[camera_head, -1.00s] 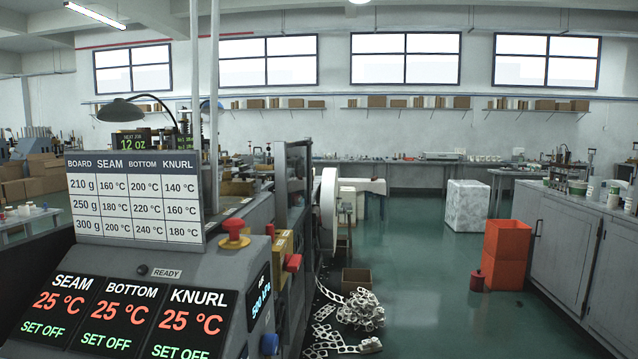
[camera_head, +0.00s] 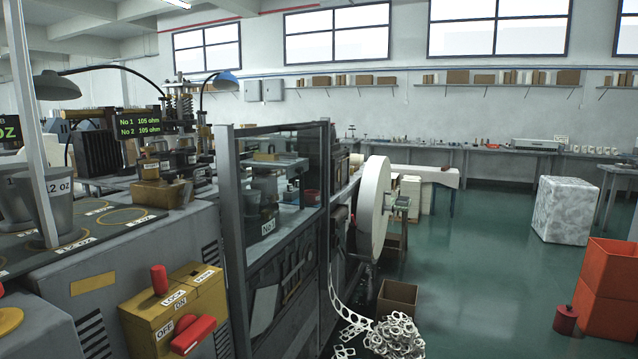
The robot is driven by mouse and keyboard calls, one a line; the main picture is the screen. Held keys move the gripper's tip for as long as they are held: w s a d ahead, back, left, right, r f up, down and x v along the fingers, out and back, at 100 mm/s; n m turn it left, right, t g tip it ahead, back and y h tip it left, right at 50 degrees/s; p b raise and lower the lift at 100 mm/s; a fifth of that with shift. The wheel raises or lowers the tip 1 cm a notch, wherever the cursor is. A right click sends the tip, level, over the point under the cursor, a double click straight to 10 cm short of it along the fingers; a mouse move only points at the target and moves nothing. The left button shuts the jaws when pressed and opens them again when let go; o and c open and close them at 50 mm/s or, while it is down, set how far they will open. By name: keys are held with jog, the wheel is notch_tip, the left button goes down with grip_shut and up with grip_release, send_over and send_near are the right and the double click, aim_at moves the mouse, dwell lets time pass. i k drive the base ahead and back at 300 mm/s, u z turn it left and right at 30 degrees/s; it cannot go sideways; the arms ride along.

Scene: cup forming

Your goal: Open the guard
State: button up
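The guard (camera_head: 233,230) is a dark metal frame with what looks like a clear panel, standing along the aisle side of the machine in the middle of the head view. Tooling and a block marked No.1 (camera_head: 268,226) show through it. The guard appears to cover this side, but I cannot tell whether it is latched. No handle is clear to me. A yellow switch box (camera_head: 205,297) marked LOCK, PARK, ON and OFF stands in front and to the left, with two red handles, one upright and one lying towards OFF. My gripper is out of view.
A large white reel (camera_head: 374,212) stands just beyond the guard. A cardboard box (camera_head: 397,298) and a pile of punched scrap (camera_head: 394,338) lie on the floor beside it. Orange bins (camera_head: 610,285) and a red can (camera_head: 565,319) stand right. The green floor between is clear.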

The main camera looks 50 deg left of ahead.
aim_at(239, 133)
jog(key=i, duration=0.15)
jog(key=u, duration=1.7)
jog(key=k, duration=0.4)
jog(key=z, duration=0.95)
jog(key=i, duration=0.7)
jog(key=u, duration=0.6)
jog(key=i, duration=0.65)
jog(key=u, duration=0.65)
